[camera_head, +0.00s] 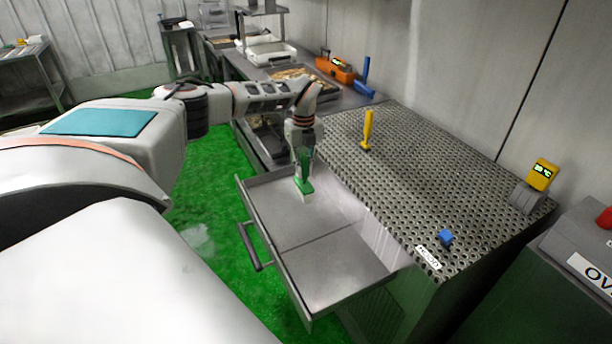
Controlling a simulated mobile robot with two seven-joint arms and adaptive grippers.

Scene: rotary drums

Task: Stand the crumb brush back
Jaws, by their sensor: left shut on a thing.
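A green brush (304,186) with pale bristles at its lower end hangs roughly upright over the far compartment of an open drawer (285,245). I cannot tell whether the bristles touch the drawer floor. My left gripper (303,158) is above the brush, pointing down and shut on its upper part, so the handle is mostly hidden. My left arm comes in from the left, over the floor. My right gripper is not in view.
A perforated metal worktop (440,180) lies right of the drawer. A yellow upright tool (367,130), a small blue object (446,237) and a yellow display (543,174) stand on it. Behind are an orange device (336,69) and a blue tool (365,78). The drawer's near compartment looks empty.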

